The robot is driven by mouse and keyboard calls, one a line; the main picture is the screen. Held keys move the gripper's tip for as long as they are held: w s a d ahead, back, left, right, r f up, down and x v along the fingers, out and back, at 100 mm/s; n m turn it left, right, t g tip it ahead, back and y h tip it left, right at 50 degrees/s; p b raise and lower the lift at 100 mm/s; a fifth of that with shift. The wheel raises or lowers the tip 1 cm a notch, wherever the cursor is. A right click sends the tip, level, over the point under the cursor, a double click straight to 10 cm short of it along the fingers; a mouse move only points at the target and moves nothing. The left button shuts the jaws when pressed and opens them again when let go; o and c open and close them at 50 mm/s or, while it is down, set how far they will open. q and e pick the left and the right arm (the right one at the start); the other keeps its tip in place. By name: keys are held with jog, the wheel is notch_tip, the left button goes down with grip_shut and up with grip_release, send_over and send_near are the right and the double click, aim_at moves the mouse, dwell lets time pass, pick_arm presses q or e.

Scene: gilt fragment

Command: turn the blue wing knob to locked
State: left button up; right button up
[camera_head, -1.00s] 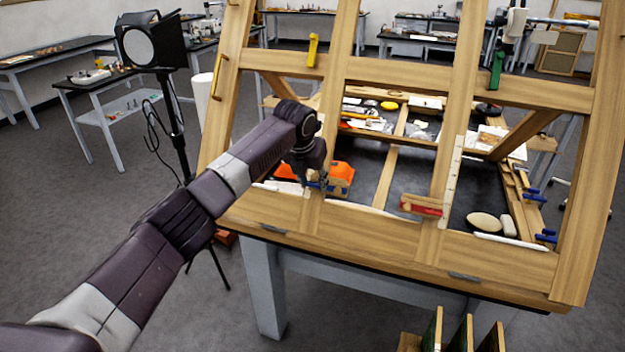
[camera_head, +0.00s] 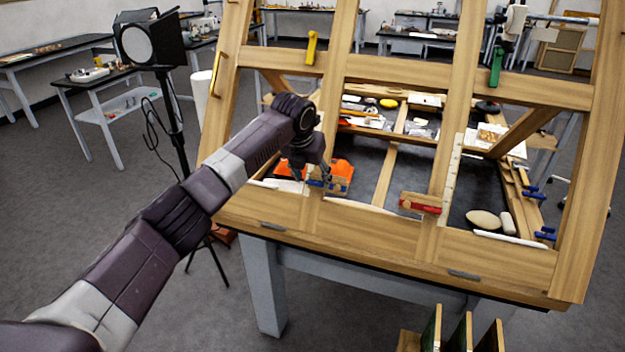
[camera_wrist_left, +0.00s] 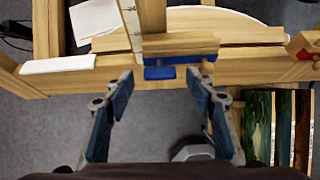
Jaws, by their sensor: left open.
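The blue wing knob (camera_head: 328,185) sits on a small wooden block on the lower rail of the tilted wooden frame (camera_head: 370,225). In the left wrist view the blue knob (camera_wrist_left: 166,73) lies level across the picture, just beyond the fingertips. My left gripper (camera_head: 312,178) is at the knob in the head view, partly overlapping it. In the left wrist view my left gripper (camera_wrist_left: 160,82) is open, with one finger on each side of the knob and nothing clearly held. Whether the fingers touch it I cannot tell. My right gripper is out of view.
A red knob (camera_head: 421,204) sits to the right on the same rail, with a green one (camera_head: 497,68) and a yellow one (camera_head: 312,48) higher up. An orange object (camera_head: 342,169) lies behind the gripper. A lamp stand (camera_head: 172,120) stands left of the frame.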

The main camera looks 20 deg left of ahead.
pick_arm(q)
jog(key=v, duration=1)
jog(key=shift+r, duration=0.3)
jog(key=shift+s, duration=0.1)
